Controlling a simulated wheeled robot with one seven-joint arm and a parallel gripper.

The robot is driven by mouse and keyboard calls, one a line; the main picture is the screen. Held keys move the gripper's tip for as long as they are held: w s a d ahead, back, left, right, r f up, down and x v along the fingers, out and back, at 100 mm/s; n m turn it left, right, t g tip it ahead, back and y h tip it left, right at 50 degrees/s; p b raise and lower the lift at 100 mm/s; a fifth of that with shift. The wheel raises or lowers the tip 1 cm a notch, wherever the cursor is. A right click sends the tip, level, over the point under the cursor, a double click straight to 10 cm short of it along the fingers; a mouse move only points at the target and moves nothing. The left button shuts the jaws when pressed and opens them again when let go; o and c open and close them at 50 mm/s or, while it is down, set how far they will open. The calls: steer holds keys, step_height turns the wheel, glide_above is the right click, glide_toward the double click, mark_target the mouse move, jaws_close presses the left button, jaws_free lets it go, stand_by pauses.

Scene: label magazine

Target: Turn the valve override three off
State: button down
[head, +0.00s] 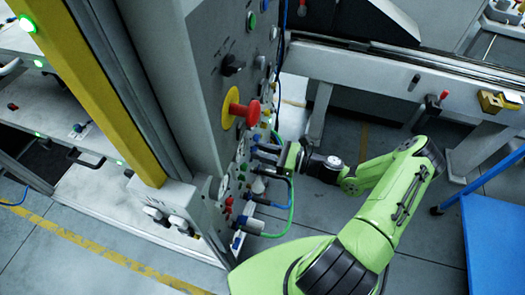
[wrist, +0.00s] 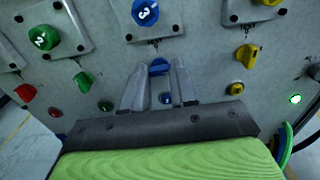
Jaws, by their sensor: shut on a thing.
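In the wrist view, a round blue knob marked 3 (wrist: 146,12) is on the grey panel, at the top of the picture. Below it is a smaller blue knob (wrist: 159,67), which I take to be valve override three. My gripper (wrist: 158,75) has its two grey fingers on either side of this knob and is shut on it. The fingers hide the knob's sides, and its turn position cannot be read. In the head view, my gripper (head: 277,152) is at the panel's right face, below the red knob, and the blue knob is not clear there.
Beside it in the wrist view are a green knob (wrist: 82,82) on the left and a yellow knob (wrist: 247,55) on the right. A small blue button (wrist: 166,98) is just below, between the fingers. In the head view, a red mushroom knob (head: 245,111) sticks out above my gripper, and hoses (head: 290,205) loop below.

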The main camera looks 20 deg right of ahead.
steer(key=shift+n, duration=0.3)
steer(key=shift+f+n+b, duration=0.1)
steer(key=shift+n+b, duration=1.8)
steer(key=shift+n, duration=6.7)
steer(key=c, duration=0.9)
jaws_free()
